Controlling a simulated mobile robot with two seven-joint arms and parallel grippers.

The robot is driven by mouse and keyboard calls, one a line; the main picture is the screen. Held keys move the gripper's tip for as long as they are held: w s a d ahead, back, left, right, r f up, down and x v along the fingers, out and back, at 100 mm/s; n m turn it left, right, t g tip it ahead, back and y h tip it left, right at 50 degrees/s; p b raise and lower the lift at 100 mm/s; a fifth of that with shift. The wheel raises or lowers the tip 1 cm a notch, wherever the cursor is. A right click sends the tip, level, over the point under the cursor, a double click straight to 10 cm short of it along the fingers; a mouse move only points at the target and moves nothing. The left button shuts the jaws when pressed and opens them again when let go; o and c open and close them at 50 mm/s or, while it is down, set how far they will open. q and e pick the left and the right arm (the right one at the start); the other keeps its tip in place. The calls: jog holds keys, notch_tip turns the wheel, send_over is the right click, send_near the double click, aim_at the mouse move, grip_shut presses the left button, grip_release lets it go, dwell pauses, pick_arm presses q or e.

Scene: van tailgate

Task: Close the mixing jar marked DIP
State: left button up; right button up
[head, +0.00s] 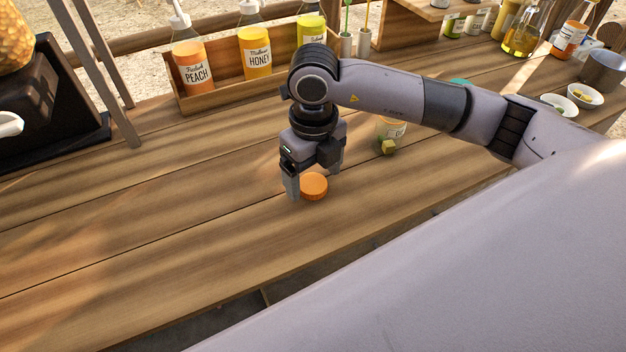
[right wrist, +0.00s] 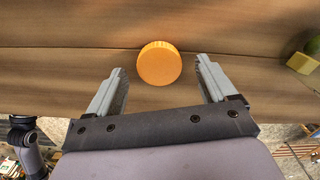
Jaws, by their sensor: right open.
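An orange round lid (head: 314,186) lies flat on the wooden counter (head: 180,220). My right gripper (head: 313,182) points down over it, open. In the right wrist view the lid (right wrist: 159,64) lies between the two fingertips, with a gap on each side. A small clear jar (head: 394,130) with a pale label stands behind and right of the gripper, partly hidden by my right arm. I cannot read its label clearly. A yellow-green cube (head: 388,147) shows at its front; I cannot tell if it is inside or outside. My left gripper is not in view.
Peach (head: 193,62) and honey (head: 256,48) bottles stand in a wooden rack at the back. White bowls (head: 559,104), a metal pot (head: 604,72) and a yellow oil flask (head: 521,38) stand back right. The counter's left and front are clear.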

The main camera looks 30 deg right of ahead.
aim_at(313, 183)
jog(key=shift+f, duration=0.55)
jog(key=c, duration=1.1)
jog(key=shift+r, duration=0.15)
notch_tip(313, 183, up, 20)
jog(key=shift+f+p, duration=0.1)
jog(key=shift+p, duration=0.5)
